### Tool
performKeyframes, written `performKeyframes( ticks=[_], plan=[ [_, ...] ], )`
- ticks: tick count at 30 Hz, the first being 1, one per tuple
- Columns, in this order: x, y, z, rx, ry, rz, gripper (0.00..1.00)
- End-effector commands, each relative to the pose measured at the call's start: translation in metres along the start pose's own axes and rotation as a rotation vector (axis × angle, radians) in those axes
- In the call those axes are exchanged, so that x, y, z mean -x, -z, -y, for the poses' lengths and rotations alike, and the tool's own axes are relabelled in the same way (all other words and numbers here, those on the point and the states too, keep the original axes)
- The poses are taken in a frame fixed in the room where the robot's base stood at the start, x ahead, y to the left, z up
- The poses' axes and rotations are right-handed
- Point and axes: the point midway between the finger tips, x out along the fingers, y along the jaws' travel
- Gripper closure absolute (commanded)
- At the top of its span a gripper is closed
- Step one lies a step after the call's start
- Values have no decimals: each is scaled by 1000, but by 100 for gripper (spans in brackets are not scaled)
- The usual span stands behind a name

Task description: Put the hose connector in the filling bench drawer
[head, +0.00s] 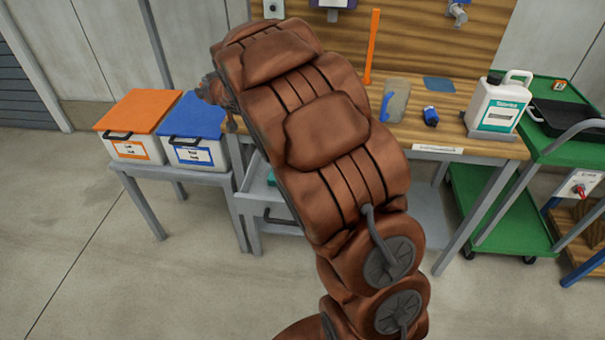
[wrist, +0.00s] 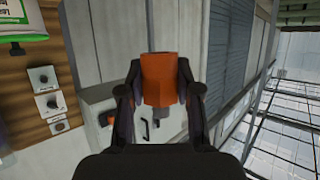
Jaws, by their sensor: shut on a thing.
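My gripper (wrist: 160,88) is shut on an orange piece, which I take to be the hose connector (wrist: 158,78). It sits between the two dark fingers in the wrist view. In the head view my arm hides the fingers and the held piece. The filling bench (head: 460,98) has a wooden top. Its grey drawer (head: 262,203) is below the left part of the top and looks pulled out, with a dark handle at its front. Something teal shows inside. My arm covers the drawer's right part.
An orange-lidded box (head: 136,112) and a blue-lidded box (head: 193,117) stand on a side table left of the bench. A white jug (head: 500,100), a blue item (head: 431,116) and an upright orange rod (head: 371,48) are on the bench. A green cart (head: 505,205) stands right.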

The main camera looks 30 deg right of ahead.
Motion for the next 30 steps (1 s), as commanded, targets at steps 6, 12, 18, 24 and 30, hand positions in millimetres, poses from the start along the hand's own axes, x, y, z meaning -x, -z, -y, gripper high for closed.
performKeyframes(
  ticks=[6,12,18,24,30],
  plan=[
    [-4,-4,-28,18,46,-1,90],
    [-5,-11,-53,46,100,0,90],
    [-3,-26,-76,69,164,5,90],
    [4,-50,-101,103,247,4,90],
    [22,-90,-130,139,343,4,90]
  ],
)
